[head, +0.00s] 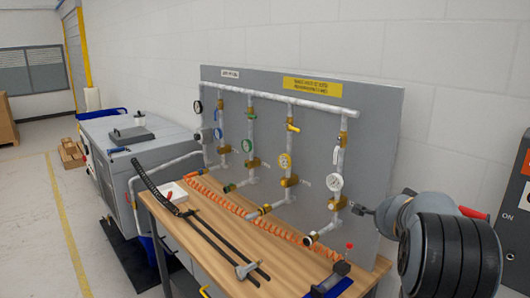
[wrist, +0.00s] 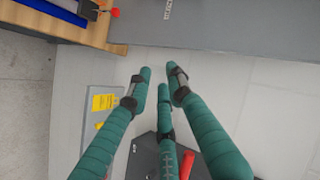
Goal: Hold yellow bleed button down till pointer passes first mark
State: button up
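A gauge with a yellow rim (head: 285,160) sits on the third pipe drop of the grey panel (head: 380,110). Its pointer and marks are too small to read. A yellow handle (head: 293,127) shows near the top of the panel; I cannot make out a button clearly. In the wrist view, my gripper (wrist: 159,72) has three teal fingers, with the tips apart and nothing between them. It hangs off the panel's right end, clear of the gauges. Part of my arm seems to show at the right of the head view, where the fingertips cannot be made out.
A white-faced gauge (head: 335,182) is on the rightmost drop. A grey machine (head: 115,160) stands left of the bench.

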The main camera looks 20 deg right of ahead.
grip_shut()
dwell(1.3)
